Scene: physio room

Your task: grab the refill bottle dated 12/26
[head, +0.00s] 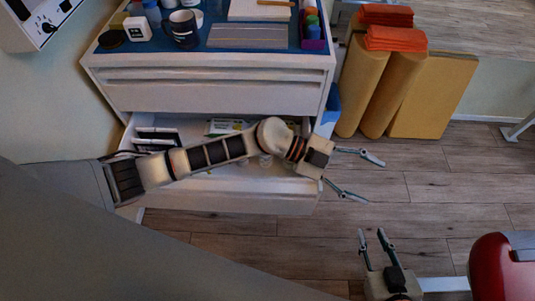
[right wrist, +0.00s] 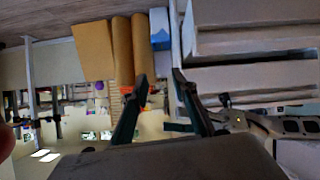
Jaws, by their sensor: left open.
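No date reading 12/26 is legible in either view. The open drawer (head: 228,199) holds small pale round items (head: 265,161), perhaps bottle tops, partly hidden by my left arm. A white and blue bottle (head: 151,12) stands on the cabinet top, and colored bottles (head: 312,30) stand in a purple holder at its right edge. My left gripper (head: 374,181) is open and empty, past the drawer's right end above the floor. My right gripper (head: 371,232) is open and empty, lower in the head view, away from the drawer; its spread fingers show in the right wrist view (right wrist: 161,76).
The white cabinet (head: 215,76) carries a dark mug (head: 183,29) and a blue mat with a tray. Yellow rolls (head: 362,85), orange folded towels (head: 393,37) and a yellow board stand to its right. A red padded thing (head: 495,268) is at lower right. The wooden floor between is clear.

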